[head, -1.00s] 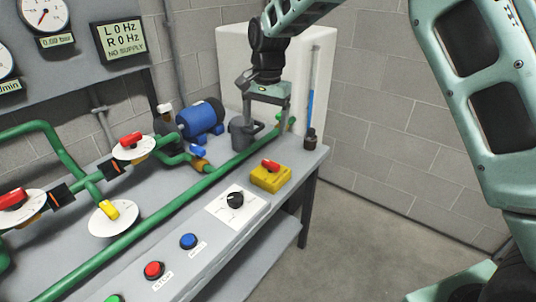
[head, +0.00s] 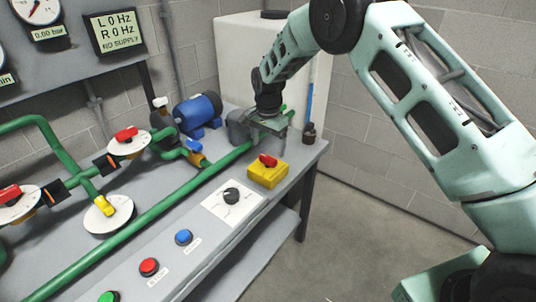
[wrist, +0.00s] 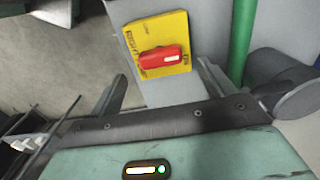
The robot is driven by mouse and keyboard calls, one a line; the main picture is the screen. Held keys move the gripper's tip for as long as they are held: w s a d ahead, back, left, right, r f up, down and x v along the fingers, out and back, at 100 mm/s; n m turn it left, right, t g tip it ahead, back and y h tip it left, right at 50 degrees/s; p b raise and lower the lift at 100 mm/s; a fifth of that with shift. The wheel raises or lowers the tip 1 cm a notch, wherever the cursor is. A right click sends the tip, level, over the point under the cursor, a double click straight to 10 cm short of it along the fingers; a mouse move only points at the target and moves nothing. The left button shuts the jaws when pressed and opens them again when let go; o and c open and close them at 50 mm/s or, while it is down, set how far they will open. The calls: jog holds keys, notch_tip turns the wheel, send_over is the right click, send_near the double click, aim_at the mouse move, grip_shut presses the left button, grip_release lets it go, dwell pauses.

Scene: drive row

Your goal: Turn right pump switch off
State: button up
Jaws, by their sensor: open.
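The right pump switch is a yellow box (head: 268,173) with a red handle (head: 268,160), at the right end of the bench. In the wrist view, the yellow plate (wrist: 150,33) has dark lettering, partly legible as "RIGHT", and the red handle (wrist: 160,57) lies crosswise on it with a white mark at its right end. My gripper (head: 272,126) is just behind and above the box, apart from it. It is open and empty.
A green pipe (head: 150,217) runs along the bench beside the box. A grey cylindrical part (wrist: 285,85) is close to my gripper. A black selector knob (head: 231,195) and a blue button (head: 183,237) are nearer. The display (head: 115,32) reads L 0 Hz, R 0 Hz, NO SUPPLY.

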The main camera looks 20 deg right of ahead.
aim_at(268, 157)
jog(key=shift+f, duration=2.45)
jog(key=c, duration=1)
